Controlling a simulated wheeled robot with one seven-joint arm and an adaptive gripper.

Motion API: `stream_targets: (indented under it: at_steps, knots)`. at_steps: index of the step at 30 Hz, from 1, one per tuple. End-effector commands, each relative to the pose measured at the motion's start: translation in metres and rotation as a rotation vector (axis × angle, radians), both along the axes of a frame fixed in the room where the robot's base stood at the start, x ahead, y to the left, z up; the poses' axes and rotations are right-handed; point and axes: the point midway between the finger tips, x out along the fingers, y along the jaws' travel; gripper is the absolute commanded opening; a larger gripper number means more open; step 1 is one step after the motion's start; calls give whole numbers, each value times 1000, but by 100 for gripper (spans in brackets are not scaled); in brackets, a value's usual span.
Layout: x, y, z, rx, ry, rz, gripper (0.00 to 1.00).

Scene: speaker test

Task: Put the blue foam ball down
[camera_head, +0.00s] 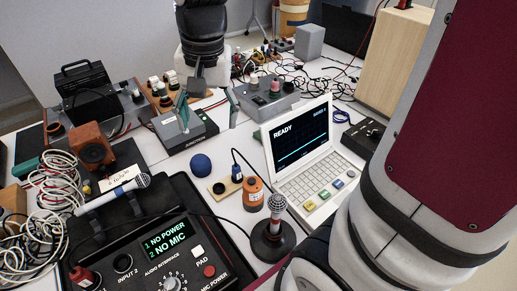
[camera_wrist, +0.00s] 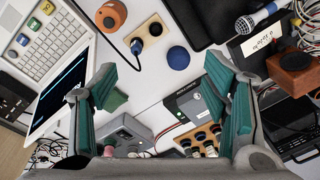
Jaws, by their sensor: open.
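The blue foam ball (camera_head: 201,165) rests on the white table, left of the laptop and close to a small wooden block. In the wrist view the ball (camera_wrist: 178,57) lies ahead of the fingertips, between their lines and apart from both. My gripper (camera_head: 207,102) is above the back part of the table, behind the ball in the head view. Its green-padded fingers are spread wide. In the wrist view my gripper (camera_wrist: 163,80) is open with nothing between its fingers.
The laptop (camera_head: 308,145) reading READY stands right of the ball. A wooden block with a blue plug (camera_head: 226,185), an orange cylinder (camera_head: 253,192) and a standing microphone (camera_head: 272,235) are in front. A black audio interface (camera_head: 165,250) lies at front left.

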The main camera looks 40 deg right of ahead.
Motion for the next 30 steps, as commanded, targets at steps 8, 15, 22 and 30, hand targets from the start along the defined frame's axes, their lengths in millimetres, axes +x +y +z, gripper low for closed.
stream_targets:
  at_steps: [8,15,22,30]
  knots:
    - [-99,-1,34,-52,-82,316,68]
    - [-163,-3,33,-113,-125,534,68]
    - [-183,-4,29,-138,-135,610,68]
    - [-184,-4,29,-138,-135,612,68]
